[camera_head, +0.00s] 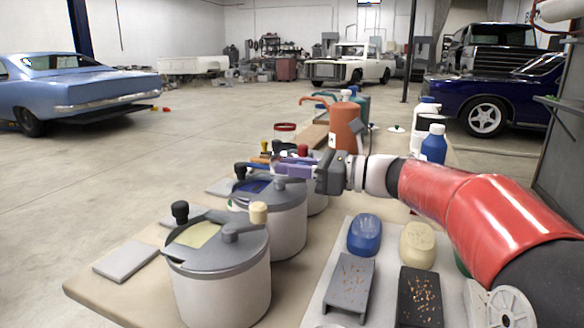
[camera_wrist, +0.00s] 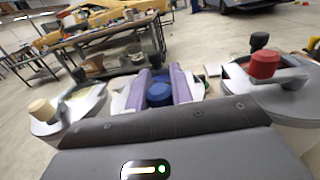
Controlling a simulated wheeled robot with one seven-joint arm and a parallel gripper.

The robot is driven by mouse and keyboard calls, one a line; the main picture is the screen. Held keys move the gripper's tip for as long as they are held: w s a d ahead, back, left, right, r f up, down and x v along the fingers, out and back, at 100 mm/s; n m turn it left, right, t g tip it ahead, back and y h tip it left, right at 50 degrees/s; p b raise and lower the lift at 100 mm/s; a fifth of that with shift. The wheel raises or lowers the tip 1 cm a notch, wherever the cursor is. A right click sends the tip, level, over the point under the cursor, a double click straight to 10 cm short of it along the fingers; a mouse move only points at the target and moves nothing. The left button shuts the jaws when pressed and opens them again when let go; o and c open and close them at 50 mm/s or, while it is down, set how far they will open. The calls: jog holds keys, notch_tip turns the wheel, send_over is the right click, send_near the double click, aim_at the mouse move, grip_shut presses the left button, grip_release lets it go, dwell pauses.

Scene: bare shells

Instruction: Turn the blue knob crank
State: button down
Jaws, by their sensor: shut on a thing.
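The blue knob (camera_wrist: 159,94) shows in the wrist view between the two purple fingers of my gripper (camera_wrist: 160,86). My gripper is shut on it. In the head view my gripper (camera_head: 284,165) reaches in from the right over the lid of the middle grey pot (camera_head: 280,222). The fingers and gripper body hide the blue knob there. The crank arm under the knob is mostly hidden in both views. A black knob (camera_head: 240,169) stands at the left of the same lid.
The nearest pot (camera_head: 220,285) has a cream knob (camera_head: 258,212) and a black knob (camera_head: 180,210). A pot with a red knob (camera_wrist: 264,64) stands on the other side. Blue and cream blocks (camera_head: 365,232) sit on a tray at the right. Orange and blue bottles stand farther back.

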aim_at(290, 193)
jog(key=m+t+h, duration=0.1)
jog(key=t, duration=0.1)
jog(key=m+t+b, duration=0.1)
jog(key=t, duration=0.1)
jog(key=s+m+t+h+b, duration=0.1)
jog(key=m, duration=0.1)
jog(key=shift+s+d+f+t+h, duration=0.1)
jog(key=shift+f+t+h, duration=0.05)
jog(key=shift+t+h, duration=0.2)
jog(key=m+t+h+b, duration=0.1)
jog(key=t+h, duration=0.1)
jog(key=s+m+t+h+b, duration=0.1)
jog(key=m+t+h+b, duration=0.1)
jog(key=shift+m, duration=0.3)
jog(key=m+t+h+b, duration=0.2)
jog(key=h, duration=0.1)
jog(key=m+t+h+b, duration=0.1)
jog(key=m+h+b, duration=0.1)
jog(key=shift+s+h, duration=0.25)
jog(key=shift+s, duration=0.05)
jog(key=shift+s+a+m+t+h+b, duration=0.15)
jog(key=shift+a+m+t+h+b, duration=0.1)
jog(key=shift+m+h+b, duration=0.75)
jog(key=shift+r+h+p, duration=0.2)
jog(key=shift+h+p, duration=0.1)
jog(key=shift+h, duration=0.2)
jog(key=c, duration=1.2)
grip_release()
jog(key=shift+c, duration=0.2)
